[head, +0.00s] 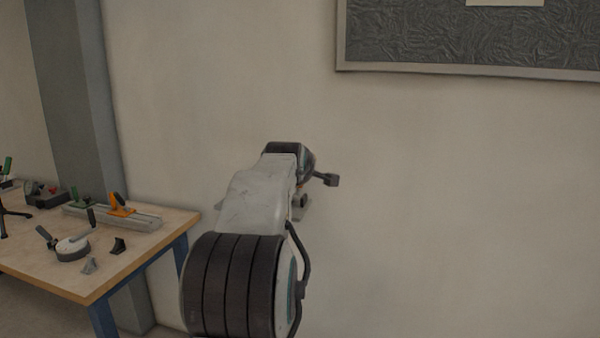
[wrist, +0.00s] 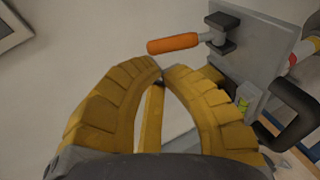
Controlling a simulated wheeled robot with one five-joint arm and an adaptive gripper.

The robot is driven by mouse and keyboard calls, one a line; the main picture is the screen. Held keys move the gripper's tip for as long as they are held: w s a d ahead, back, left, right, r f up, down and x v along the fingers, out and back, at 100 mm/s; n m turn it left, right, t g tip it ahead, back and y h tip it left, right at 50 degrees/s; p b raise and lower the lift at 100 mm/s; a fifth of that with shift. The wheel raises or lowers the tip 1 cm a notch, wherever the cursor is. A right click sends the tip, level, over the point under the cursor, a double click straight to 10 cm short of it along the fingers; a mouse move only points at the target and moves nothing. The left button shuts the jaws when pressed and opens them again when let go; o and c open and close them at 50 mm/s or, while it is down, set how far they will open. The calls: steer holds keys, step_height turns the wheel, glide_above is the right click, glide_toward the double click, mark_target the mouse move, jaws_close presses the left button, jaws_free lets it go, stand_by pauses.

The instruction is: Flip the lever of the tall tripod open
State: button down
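In the wrist view an orange lever handle (wrist: 172,43) sticks out to the left from a dark bracket on a grey plate (wrist: 262,55). I cannot tell for sure whether these belong to the tall tripod. My gripper (wrist: 163,72) has thick yellow curved fingers with their tips together and nothing visible held. The tips are below the orange handle in the picture, apparently apart from it. A yellow bar (wrist: 153,118) shows through the gap between the fingers. Dark legs of a stand (head: 14,213) show at the far left, cut off.
A black curved handle (wrist: 292,108) is close to the right of the fingers in the wrist view. A workbench (head: 150,245) at left carries several clamps and small parts. A pillar (head: 72,90) stands behind it. A framed panel (head: 460,45) hangs on the wall.

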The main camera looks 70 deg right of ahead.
steer(key=v, duration=0.7)
steer(key=shift+r, duration=0.2)
steer(key=shift+s, duration=0.1)
stand_by(0.5)
